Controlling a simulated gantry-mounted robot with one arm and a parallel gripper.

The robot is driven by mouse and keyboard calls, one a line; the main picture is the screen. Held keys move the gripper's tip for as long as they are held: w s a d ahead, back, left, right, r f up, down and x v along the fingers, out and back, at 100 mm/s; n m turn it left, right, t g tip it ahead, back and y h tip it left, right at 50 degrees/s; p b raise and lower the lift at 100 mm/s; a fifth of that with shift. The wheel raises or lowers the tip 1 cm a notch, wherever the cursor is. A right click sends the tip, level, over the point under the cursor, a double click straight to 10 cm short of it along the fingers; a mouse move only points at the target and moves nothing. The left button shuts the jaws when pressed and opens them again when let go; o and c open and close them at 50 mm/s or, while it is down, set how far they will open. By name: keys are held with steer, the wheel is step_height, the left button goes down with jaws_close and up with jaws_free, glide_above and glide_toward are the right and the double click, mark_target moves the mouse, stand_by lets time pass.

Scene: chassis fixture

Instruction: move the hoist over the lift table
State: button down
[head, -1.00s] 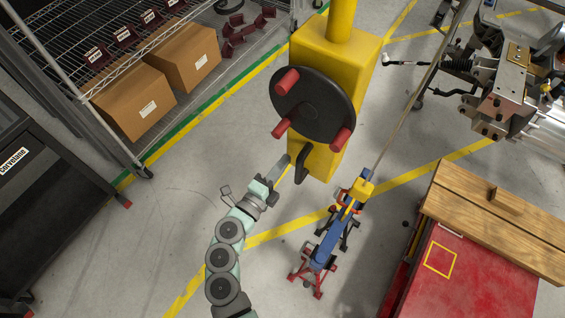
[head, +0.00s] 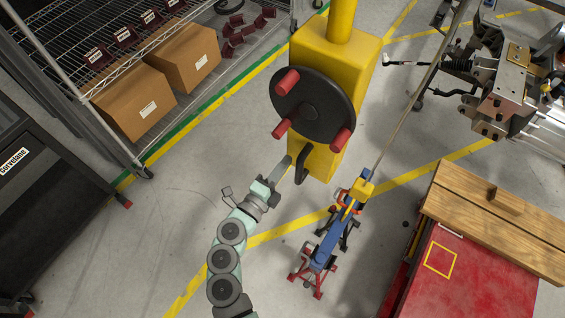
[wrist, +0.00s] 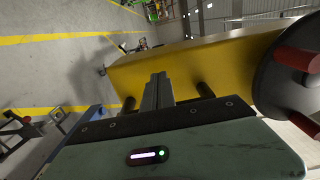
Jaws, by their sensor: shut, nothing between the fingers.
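The yellow hoist (head: 330,75) stands at the top centre of the head view, with a black disc (head: 313,103) bearing three red knobs on its face. A black bent handle (head: 302,165) shows at its lower end. My gripper (head: 286,163) is shut and empty, its tips just left of that handle. In the wrist view my gripper (wrist: 158,88) has its fingers together in front of the hoist's yellow body (wrist: 215,65); I cannot tell if they touch it. What looks like the lift table, with a red top (head: 480,275), is at the lower right.
Wooden planks (head: 500,215) lie along the red top. A blue stand with red feet (head: 325,245) is between my arm and the table. A shelf with cardboard boxes (head: 130,98) is upper left, a dark cabinet (head: 50,210) left. A metal chassis (head: 505,90) is upper right.

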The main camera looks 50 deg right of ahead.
mark_target(297, 171)
steer(key=s, duration=0.2)
steer(key=s+d, duration=0.1)
steer(key=s, duration=0.1)
steer(key=shift+r+p, duration=0.2)
steer(key=shift+p, duration=0.1)
steer(key=s, duration=0.5)
steer(key=s+d, duration=0.1)
steer(key=s, duration=0.1)
steer(key=shift+s+d+f, duration=0.1)
steer(key=shift+s+f, duration=0.1)
steer(key=shift+s, duration=0.05)
steer(key=shift+s+d, duration=0.2)
steer(key=shift+s, duration=0.9)
